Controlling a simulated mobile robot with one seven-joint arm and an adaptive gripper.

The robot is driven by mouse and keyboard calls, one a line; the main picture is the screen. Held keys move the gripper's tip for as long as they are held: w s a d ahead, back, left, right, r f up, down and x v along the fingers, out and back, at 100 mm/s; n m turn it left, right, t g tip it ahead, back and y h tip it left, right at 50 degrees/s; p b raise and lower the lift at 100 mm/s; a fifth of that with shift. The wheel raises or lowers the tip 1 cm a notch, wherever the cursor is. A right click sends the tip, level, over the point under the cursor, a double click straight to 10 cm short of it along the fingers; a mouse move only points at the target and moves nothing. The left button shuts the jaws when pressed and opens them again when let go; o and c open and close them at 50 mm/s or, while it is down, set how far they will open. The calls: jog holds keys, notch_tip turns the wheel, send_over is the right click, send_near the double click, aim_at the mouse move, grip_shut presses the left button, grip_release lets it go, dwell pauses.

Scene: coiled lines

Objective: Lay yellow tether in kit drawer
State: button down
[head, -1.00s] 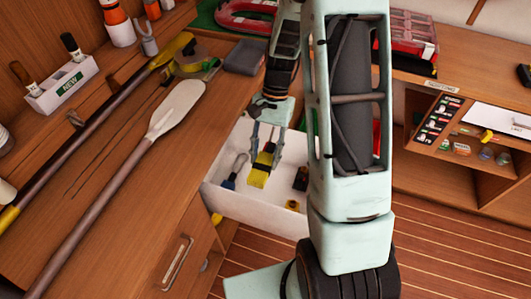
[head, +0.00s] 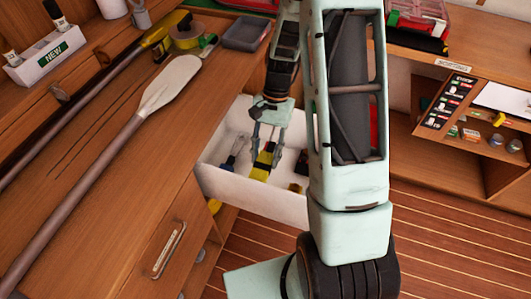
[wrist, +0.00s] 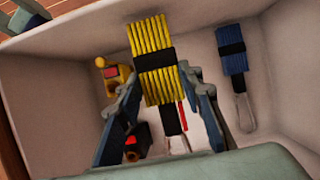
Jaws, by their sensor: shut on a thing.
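The yellow tether (wrist: 153,38) is a flat coiled bundle with a black band around its middle. My gripper (wrist: 158,105) is shut on it, with a finger at each side. In the head view the tether (head: 263,162) hangs between the fingertips of my gripper (head: 267,150), inside the outline of the white kit drawer (head: 245,189). The drawer stands open, and its wall (wrist: 55,80) surrounds the tether in the wrist view. I cannot tell whether the tether touches the drawer floor.
A blue coiled bundle with a metal clip (wrist: 232,62) lies in the drawer. A yellow item with a red patch (wrist: 113,77) and a dark item with a red face (wrist: 138,140) lie there too. A paddle (head: 172,84) lies on the wooden counter beside the drawer.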

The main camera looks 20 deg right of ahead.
aim_at(272, 144)
jog(key=shift+f+b, duration=4.8)
jog(key=shift+f, duration=2.2)
jog(key=c, duration=1.2)
grip_release()
jog(key=shift+c, duration=0.2)
jog(key=v, duration=1.2)
jog(key=shift+s+r, duration=0.1)
